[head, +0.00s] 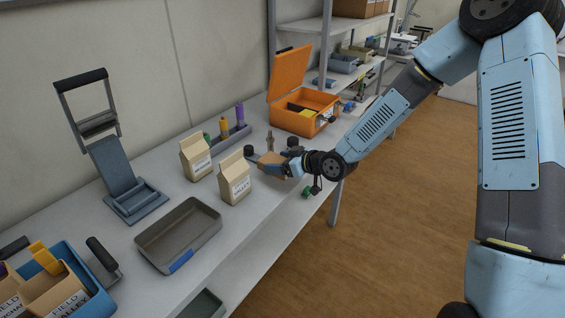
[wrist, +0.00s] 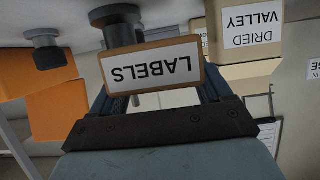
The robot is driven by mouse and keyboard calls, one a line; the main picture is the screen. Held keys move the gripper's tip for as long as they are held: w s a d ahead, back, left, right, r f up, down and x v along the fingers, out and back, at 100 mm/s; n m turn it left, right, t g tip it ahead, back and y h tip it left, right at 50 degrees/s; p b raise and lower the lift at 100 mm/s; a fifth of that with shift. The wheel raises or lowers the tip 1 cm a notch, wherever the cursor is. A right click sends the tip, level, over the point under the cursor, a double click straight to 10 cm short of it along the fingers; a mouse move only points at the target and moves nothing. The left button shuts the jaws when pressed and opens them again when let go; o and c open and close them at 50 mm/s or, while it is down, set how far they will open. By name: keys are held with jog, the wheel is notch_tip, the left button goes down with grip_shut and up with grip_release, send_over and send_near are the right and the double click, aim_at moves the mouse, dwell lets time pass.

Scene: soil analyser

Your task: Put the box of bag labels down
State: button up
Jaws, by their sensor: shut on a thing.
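The box of bag labels (wrist: 151,66) is a small brown box with a white LABELS face, which reads upside down in the wrist view. My gripper (wrist: 162,98) is shut on it, with a dark finger at each side. In the head view the box (head: 268,158) is a small brown shape at the tip of my gripper (head: 279,166), over the bench (head: 172,148) near its front edge. My gripper partly hides it there, and I cannot tell whether its base touches the bench.
Two paper bags (head: 235,180) (head: 196,157) stand left of my gripper. Dark round-topped pieces (head: 249,150) (head: 293,143) are close around it. An open orange case (head: 299,119) stands behind. A grey tray (head: 180,238) lies at the front left, with bare bench between.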

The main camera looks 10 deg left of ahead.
jog(key=shift+f, duration=0.6)
jog(key=o, duration=1)
jog(key=shift+o, duration=0.2)
jog(key=shift+r, duration=0.6)
jog(key=v, duration=1.2)
